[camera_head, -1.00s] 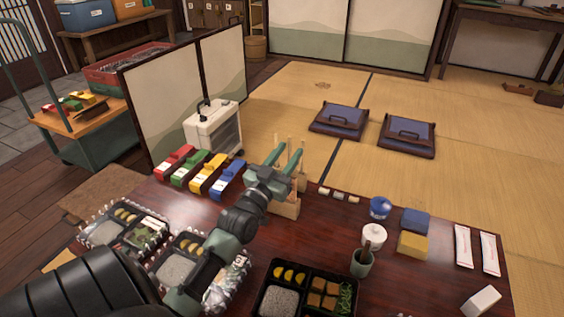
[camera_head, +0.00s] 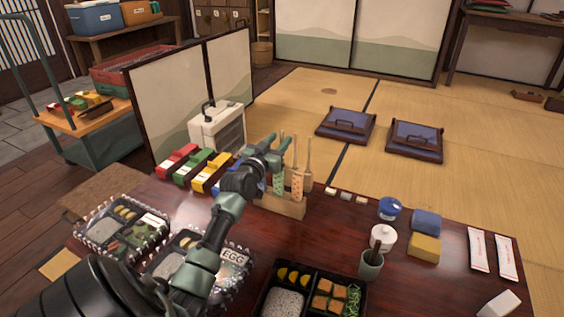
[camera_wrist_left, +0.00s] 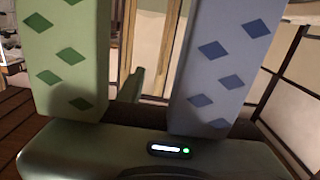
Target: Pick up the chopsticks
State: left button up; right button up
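Chopsticks stand upright in a wooden stand (camera_head: 284,207) on the dark table. A green-patterned sleeve (camera_head: 279,184) and an orange-patterned sleeve (camera_head: 297,185) show there, with thin wooden tips above. My left gripper (camera_head: 277,147) is at the stand, its green fingers apart by the upright chopsticks. In the left wrist view, a green diamond-patterned sleeve (camera_wrist_left: 66,60) and a blue diamond-patterned sleeve (camera_wrist_left: 222,65) stand very close, with wooden sticks and a green finger part between them. Whether the fingers touch anything is hidden. My right gripper is not in view.
Red, green, yellow and blue boxes (camera_head: 206,172) lie left of the stand. Bento boxes (camera_head: 312,297) fill the near table. A cup (camera_head: 371,265), white pot (camera_head: 383,238), blue lidded jar (camera_head: 389,208) and folded cloths (camera_head: 425,247) stand to the right.

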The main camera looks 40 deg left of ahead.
pick_arm(q)
grip_shut()
jog(key=shift+r, duration=0.1)
